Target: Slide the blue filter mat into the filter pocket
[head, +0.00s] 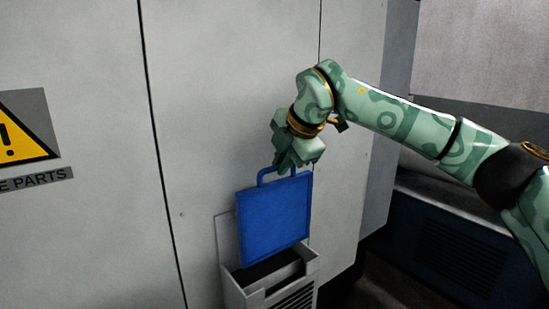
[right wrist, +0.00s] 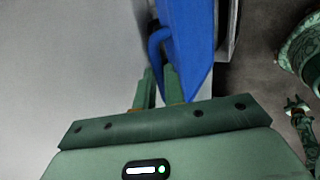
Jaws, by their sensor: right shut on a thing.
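The blue filter mat (head: 273,220) is a flat square panel with a loop handle on its top edge. The filter pocket (head: 308,262) is a grey open-topped box on the cabinet front with a dark slot. The mat's lower edge is just over the slot; I cannot tell whether it has entered. In the right wrist view the fingers (right wrist: 160,88) are at the blue mat (right wrist: 187,40).
The pocket's front has slotted vents, and a pale backing plate (head: 224,240) rises behind it. Grey cabinet panels (head: 220,80) stand close behind the mat. A dark vented unit (head: 450,245) is at the right. A yellow warning sign (head: 25,130) is at the left.

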